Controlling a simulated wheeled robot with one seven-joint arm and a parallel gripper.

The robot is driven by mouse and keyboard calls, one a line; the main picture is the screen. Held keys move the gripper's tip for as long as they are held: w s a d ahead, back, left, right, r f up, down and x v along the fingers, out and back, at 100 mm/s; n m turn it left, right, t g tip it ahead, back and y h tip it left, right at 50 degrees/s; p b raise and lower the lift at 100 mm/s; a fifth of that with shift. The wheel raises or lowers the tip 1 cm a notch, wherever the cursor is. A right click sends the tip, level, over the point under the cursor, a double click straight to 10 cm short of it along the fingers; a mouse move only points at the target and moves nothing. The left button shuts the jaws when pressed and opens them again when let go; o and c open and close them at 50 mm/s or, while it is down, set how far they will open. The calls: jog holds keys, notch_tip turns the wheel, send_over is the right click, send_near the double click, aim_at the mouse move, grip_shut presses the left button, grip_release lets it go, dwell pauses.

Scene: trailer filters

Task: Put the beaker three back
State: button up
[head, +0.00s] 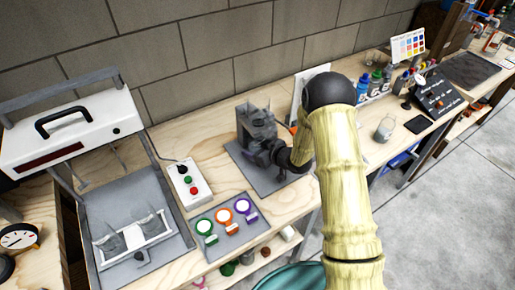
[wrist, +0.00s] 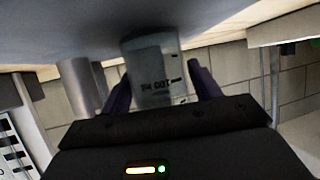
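My gripper (head: 266,150) is at a grey upright device (head: 254,118) on a grey mat (head: 236,153), mid-bench in the head view. In the wrist view a clear beaker (wrist: 155,72) with dark print stands between my two dark purple fingers (wrist: 163,88). Another clear glass vessel (head: 385,131) stands on the right of the bench. Beaker numbers are not readable.
A white box with a black handle (head: 70,138) is held on a frame above the rack. A control box (head: 188,185) and a pad with green, orange and purple rings (head: 226,225) lie left of my gripper. Bottles (head: 372,84) stand on the right. A block wall runs behind.

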jog(key=shift+o, duration=0.8)
jog(key=shift+w+d, duration=0.1)
jog(key=shift+d, duration=0.25)
jog(key=shift+r, duration=0.1)
jog(key=shift+r, duration=0.1)
jog(key=shift+d+r, duration=0.1)
jog(key=shift+d, duration=0.25)
jog(key=b+v, duration=0.1)
jog(key=v, duration=1)
jog(key=shift+s, duration=0.2)
jog(key=shift+s+d, duration=0.1)
